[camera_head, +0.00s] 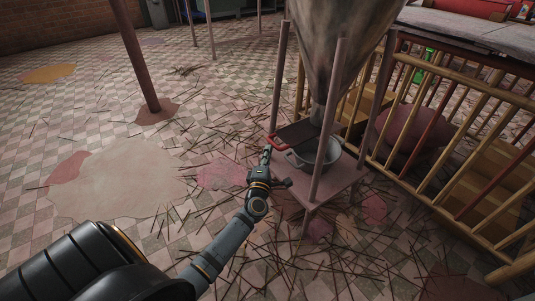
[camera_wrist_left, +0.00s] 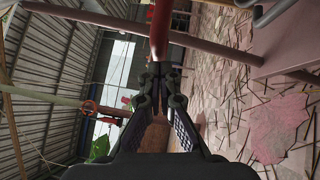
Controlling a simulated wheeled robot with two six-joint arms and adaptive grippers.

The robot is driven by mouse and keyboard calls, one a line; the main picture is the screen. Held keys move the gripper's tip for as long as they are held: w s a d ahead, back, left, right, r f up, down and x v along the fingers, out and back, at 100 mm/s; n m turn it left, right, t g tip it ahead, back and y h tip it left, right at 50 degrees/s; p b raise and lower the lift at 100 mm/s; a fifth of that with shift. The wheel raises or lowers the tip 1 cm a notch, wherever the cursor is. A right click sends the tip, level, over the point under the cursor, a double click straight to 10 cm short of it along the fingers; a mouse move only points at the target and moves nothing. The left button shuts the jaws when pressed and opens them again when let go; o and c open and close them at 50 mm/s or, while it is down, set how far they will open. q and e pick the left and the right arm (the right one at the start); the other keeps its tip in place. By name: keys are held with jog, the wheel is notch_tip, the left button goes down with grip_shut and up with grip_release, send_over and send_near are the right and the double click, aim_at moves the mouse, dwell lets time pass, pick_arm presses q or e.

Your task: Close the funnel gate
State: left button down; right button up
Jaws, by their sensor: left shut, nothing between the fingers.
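The large grey-brown funnel (camera_head: 338,45) hangs above a metal bowl (camera_head: 318,156) on a small pinkish stand (camera_head: 325,190). A dark flat gate plate (camera_head: 298,133) with a red handle (camera_head: 278,143) sticks out to the left at the funnel's spout. My left gripper (camera_head: 266,154) is just left of the red handle, shut and empty. In the left wrist view the gripper (camera_wrist_left: 160,80) has its fingertips together at the end of a red bar (camera_wrist_left: 161,30), which seems to be the handle. I cannot tell whether they touch. My right gripper is not in view.
Thin posts (camera_head: 327,120) of the stand rise around the bowl and funnel. A wooden railing (camera_head: 450,130) stands close on the right. A rusty pole (camera_head: 136,60) stands at the left. The tiled floor left of the stand is open, littered with thin sticks.

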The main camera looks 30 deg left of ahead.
aim_at(286, 140)
pick_arm(q)
jog(key=w+d, duration=0.1)
jog(key=w, duration=0.1)
jog(key=w+d, duration=0.1)
jog(key=w, duration=0.1)
jog(key=w+d+b, duration=0.1)
jog(key=w, duration=0.2)
jog(key=shift+r, duration=0.15)
